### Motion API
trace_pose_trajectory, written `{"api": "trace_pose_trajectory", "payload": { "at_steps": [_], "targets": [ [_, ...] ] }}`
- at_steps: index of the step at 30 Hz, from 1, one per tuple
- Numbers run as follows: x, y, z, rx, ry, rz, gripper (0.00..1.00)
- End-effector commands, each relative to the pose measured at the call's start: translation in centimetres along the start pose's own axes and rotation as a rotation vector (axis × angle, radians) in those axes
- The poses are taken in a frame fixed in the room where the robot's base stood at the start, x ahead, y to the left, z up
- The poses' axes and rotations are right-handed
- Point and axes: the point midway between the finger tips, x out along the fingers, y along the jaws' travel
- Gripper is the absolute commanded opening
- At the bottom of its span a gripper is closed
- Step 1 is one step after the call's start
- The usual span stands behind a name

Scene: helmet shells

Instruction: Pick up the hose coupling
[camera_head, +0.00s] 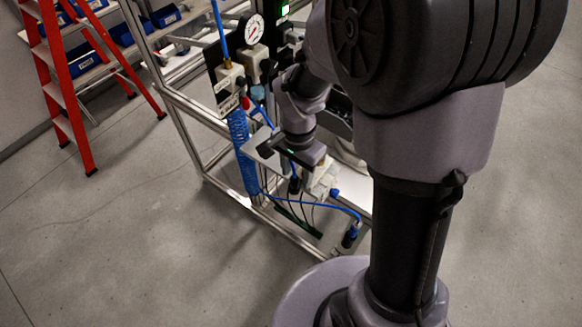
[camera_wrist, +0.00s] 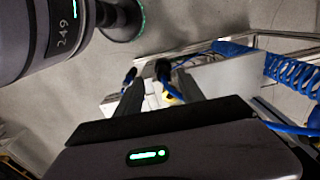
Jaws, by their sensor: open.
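My gripper (camera_head: 308,184) is low inside the metal frame, with its jaws open. In the wrist view its two dark fingers (camera_wrist: 151,86) stand apart and point away from the camera, toward a pale block. A small dark and yellow piece (camera_wrist: 170,98) shows between or just behind the fingers, near a blue hose; I cannot tell whether it is the hose coupling. In the head view a dark end piece (camera_head: 349,237) with blue on it sits on the blue hose, at the lower right of the frame; it may be the coupling. Nothing is clearly gripped.
The metal frame (camera_head: 215,172) stands around the gripper. A coiled blue hose (camera_head: 243,155) hangs on its left, also seen in the wrist view (camera_wrist: 290,72). A pressure gauge (camera_head: 250,29) is above. A red ladder (camera_head: 72,110) stands left. The floor at lower left is clear.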

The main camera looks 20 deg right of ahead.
Motion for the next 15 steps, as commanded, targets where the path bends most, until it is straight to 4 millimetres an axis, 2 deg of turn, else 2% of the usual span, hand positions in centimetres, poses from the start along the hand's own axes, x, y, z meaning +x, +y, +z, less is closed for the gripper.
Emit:
{"api": "trace_pose_trajectory", "payload": {
  "at_steps": [3, 6, 12, 13, 15],
  "targets": [
    [2.4, -0.4, 0.2, -0.001, -0.003, 0.003, 0.46],
    [3.6, -0.4, 0.2, -0.001, -0.001, 0.002, 0.46],
    [3.7, -0.4, 0.1, -0.001, 0.0, 0.0, 0.46],
    [3.7, -0.4, 0.1, -0.001, 0.0, 0.0, 0.44],
    [3.7, -0.4, 0.1, -0.001, 0.0, 0.0, 0.3]
  ]
}}
